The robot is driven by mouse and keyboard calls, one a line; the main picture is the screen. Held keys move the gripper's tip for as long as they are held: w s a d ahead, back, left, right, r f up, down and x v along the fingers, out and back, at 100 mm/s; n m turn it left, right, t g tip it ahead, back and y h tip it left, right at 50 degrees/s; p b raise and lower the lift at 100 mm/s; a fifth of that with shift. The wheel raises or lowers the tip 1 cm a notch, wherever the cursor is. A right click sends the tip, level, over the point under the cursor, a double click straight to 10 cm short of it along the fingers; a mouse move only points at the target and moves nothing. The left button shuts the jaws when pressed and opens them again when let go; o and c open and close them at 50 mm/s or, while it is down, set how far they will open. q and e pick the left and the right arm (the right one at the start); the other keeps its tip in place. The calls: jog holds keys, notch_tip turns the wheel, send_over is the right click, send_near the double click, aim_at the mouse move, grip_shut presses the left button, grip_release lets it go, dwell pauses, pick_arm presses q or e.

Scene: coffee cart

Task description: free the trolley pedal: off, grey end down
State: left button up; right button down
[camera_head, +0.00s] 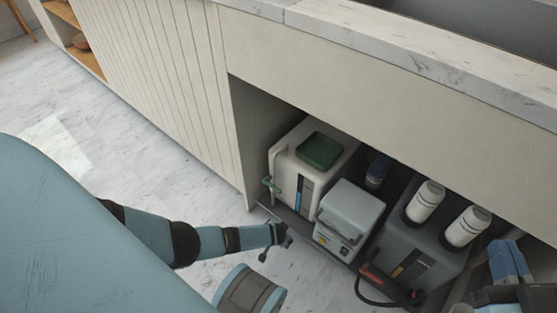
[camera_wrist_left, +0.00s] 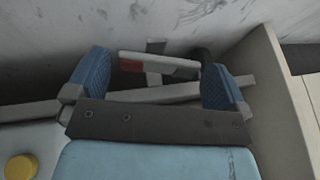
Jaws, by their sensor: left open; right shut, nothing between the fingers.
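In the left wrist view the trolley pedal (camera_wrist_left: 165,68) is a short light bar on a small upright piece. Its left end is red and the rest is grey; which end is lower I cannot tell. My left gripper (camera_wrist_left: 158,88) has its two blue fingers wide apart, with the pedal showing between and beyond them. I cannot tell whether either finger touches it. In the head view my left gripper (camera_head: 275,247) is low at the cabinet's front edge, and I cannot make out the pedal there. My right gripper (camera_head: 511,262) is shut and empty at the lower right.
The open cabinet bay holds a white box with a green lid (camera_head: 320,151), a grey machine (camera_head: 349,211), a grey tank (camera_head: 420,255) and two white bottles (camera_head: 425,201). A black hose (camera_head: 375,300) loops in front. The marble floor (camera_head: 95,165) at left is clear.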

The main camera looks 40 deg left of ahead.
pick_arm(q)
jog(key=shift+c, duration=0.5)
jog(key=c, duration=0.6)
jog(key=shift+c, duration=0.2)
jog(key=shift+r, duration=0.1)
jog(key=shift+a+h, duration=0.1)
jog(key=shift+h, duration=0.4)
jog(key=shift+a+h, duration=0.15)
jog(key=shift+h, duration=0.45)
jog(key=shift+a+n+h, duration=0.2)
jog(key=shift+n+h, duration=0.3)
jog(key=shift+h, duration=1.1)
